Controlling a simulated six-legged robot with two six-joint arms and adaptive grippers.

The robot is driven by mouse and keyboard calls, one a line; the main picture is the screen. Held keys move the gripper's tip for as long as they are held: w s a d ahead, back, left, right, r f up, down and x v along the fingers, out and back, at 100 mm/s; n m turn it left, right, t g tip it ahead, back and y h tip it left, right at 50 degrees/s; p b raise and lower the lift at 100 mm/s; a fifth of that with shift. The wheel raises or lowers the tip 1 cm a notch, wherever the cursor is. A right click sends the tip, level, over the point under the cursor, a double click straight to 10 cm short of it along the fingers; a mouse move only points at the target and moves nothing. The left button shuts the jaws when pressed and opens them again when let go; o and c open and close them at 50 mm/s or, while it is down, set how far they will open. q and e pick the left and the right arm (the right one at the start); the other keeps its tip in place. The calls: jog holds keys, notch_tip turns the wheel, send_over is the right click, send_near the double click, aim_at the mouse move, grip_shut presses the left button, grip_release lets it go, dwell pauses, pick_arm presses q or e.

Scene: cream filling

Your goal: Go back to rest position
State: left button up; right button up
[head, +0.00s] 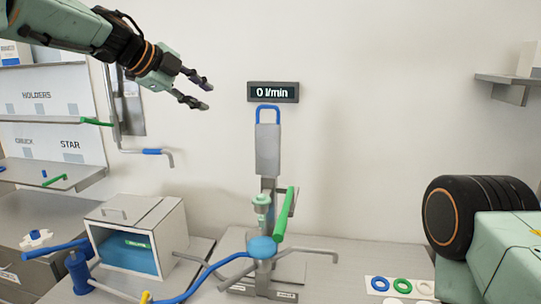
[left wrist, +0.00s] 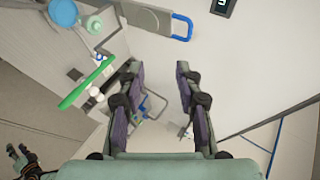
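My left gripper (head: 205,96) is raised at the upper left in the head view, in front of the bare wall. Its two fingers are spread apart with nothing between them. The left wrist view also shows these open fingers (left wrist: 158,75), empty. In the head view a large green and black part of my right arm fills the lower right. No right gripper fingers show there. What may be my other gripper (left wrist: 20,160) appears small and dark at the lower left of the left wrist view, too small to read.
A filling machine with a blue handle (head: 268,108) and green lever (head: 284,215) stands at the centre. A display (head: 273,92) reads 0 l/min. A grey box (head: 135,212) with blue contents is at the left, below the shelves (head: 50,172). Colored rings (head: 402,286) lie at the lower right.

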pick_arm(q)
jog(key=s+d+f+n+t+h+b, duration=0.1)
jog(key=d+f+n+h+b, duration=0.3)
jog(key=f, duration=0.8)
jog(key=s+a+f+n+y+b, duration=0.1)
jog(key=s+f+n+y+b, duration=0.2)
jog(key=f, duration=0.8)
jog(key=s+a+f+n+b, duration=0.1)
jog(key=s+f+n, duration=0.3)
jog(key=f, duration=0.6)
jog(key=s+a+f+n+y+b, duration=0.15)
jog(key=f+n, duration=0.35)
jog(key=f, duration=0.6)
jog(key=s+a+f+n+g+y+b, duration=0.2)
jog(key=s+f+b, duration=0.1)
jog(key=s+f, duration=0.65)
jog(key=s+a+f+n+g+y+b, duration=0.2)
jog(key=s+a+f+n+b, duration=0.1)
jog(key=s+f, duration=0.65)
jog(key=s+a+f+n+g+y+b, duration=0.1)
jog(key=s+f+g+b, duration=0.2)
jog(key=s+f, duration=0.6)
jog(key=s+a+f+n+g+y+b, duration=0.1)
jog(key=s+f+g+b, duration=0.2)
jog(key=s+f+b, duration=0.3)
jog(key=s+f, duration=0.4)
jog(key=s, duration=0.4)
jog(key=shift+s+a+b, duration=0.25)
jog(key=shift+s+b, duration=0.15)
